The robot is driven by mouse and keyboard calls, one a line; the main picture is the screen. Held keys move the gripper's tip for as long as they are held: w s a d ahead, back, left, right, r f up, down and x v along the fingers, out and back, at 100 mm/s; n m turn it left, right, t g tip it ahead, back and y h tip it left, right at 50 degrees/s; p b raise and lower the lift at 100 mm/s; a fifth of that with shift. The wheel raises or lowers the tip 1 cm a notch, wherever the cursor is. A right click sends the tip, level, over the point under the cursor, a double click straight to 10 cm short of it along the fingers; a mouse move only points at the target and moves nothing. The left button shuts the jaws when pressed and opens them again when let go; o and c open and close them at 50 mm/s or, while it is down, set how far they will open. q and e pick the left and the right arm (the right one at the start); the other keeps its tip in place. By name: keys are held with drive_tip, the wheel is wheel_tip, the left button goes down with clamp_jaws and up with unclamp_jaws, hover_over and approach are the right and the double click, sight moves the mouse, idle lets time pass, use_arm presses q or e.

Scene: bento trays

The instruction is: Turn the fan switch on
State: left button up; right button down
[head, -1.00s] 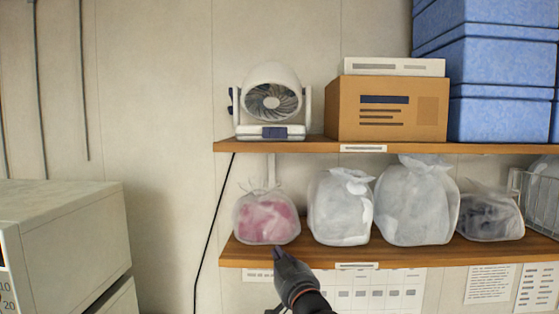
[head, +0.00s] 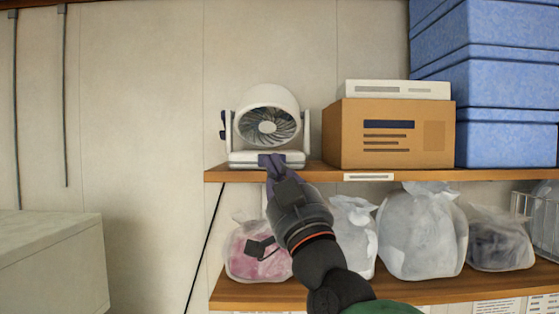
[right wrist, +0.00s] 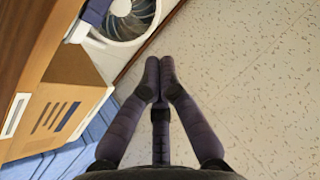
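The white fan (head: 268,112) stands upright on the upper wooden shelf in the head view. Its round grille faces forward above a white base (head: 238,157). My right gripper (head: 271,160) is raised in front of the base and covers its middle, where the switch is hidden in the head view. In the right wrist view the fan (right wrist: 130,18) is at the top left with a blue switch (right wrist: 94,12) on its base. The fingertips (right wrist: 159,78) are together with nothing between them. I cannot tell whether they touch the fan. My left gripper is not in view.
A brown cardboard box (head: 388,146) with a white box (head: 392,90) on top stands right of the fan, beside blue crates (head: 505,85). The upper shelf edge (head: 420,175) runs just below. Several bags (head: 422,232) sit on the lower shelf (head: 440,289).

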drive_tip(key=shift+w, duration=0.1)
drive_tip(key=w+d, duration=0.1)
drive_tip(key=w, duration=0.7)
drive_tip(key=shift+w+d+p, duration=0.15)
drive_tip(key=shift+w+p, duration=0.15)
drive_tip(key=shift+w, duration=0.15)
idle(1.5)
drive_tip(key=shift+w, duration=0.25)
drive_tip(key=shift+w+d, duration=0.1)
drive_tip(key=shift+w, duration=0.25)
idle(0.8)
drive_tip(key=shift+s, duration=0.15)
drive_tip(key=shift+s+b, duration=0.6)
drive_tip(key=shift+s, duration=0.15)
